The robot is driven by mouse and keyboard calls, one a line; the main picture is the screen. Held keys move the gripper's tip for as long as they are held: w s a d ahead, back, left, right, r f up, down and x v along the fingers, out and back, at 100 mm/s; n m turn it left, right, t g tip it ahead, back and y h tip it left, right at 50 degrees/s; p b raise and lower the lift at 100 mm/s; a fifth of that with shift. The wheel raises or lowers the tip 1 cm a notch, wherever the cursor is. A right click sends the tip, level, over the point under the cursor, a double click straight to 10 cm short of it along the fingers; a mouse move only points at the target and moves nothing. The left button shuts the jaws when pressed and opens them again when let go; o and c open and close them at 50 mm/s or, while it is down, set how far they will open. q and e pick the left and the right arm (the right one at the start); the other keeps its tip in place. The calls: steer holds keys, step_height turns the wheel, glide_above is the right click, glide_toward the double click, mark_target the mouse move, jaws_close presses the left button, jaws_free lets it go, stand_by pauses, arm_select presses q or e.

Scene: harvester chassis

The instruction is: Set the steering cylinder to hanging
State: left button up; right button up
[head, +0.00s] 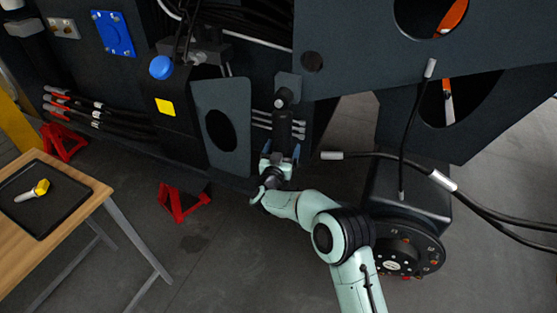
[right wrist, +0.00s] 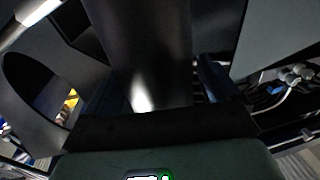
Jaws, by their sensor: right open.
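The steering cylinder (head: 283,124) is a dark cylinder on the chassis below a round pin joint. It points downward, close to upright in the head view. My right gripper (head: 282,151) is at its lower end, with the fingers open around or beside it; I cannot tell whether they touch it. In the right wrist view the dark cylinder body (right wrist: 143,50) fills the middle, close to the camera, with a bright glint low on it. Its lower end is hidden by my gripper. My left gripper is not in view.
A dark plate with an oval hole (head: 222,105) stands left of the cylinder. A wheel hub (head: 408,250) and hanging black hoses (head: 405,130) are to the right. A wooden table with a black tray (head: 62,212) and a yellow-handled object (head: 40,188) is at lower left. Red stands (head: 183,201) are on the floor.

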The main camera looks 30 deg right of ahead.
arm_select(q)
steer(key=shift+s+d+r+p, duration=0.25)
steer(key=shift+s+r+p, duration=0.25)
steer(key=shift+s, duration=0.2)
arm_select(e)
steer(key=v, duration=1.3)
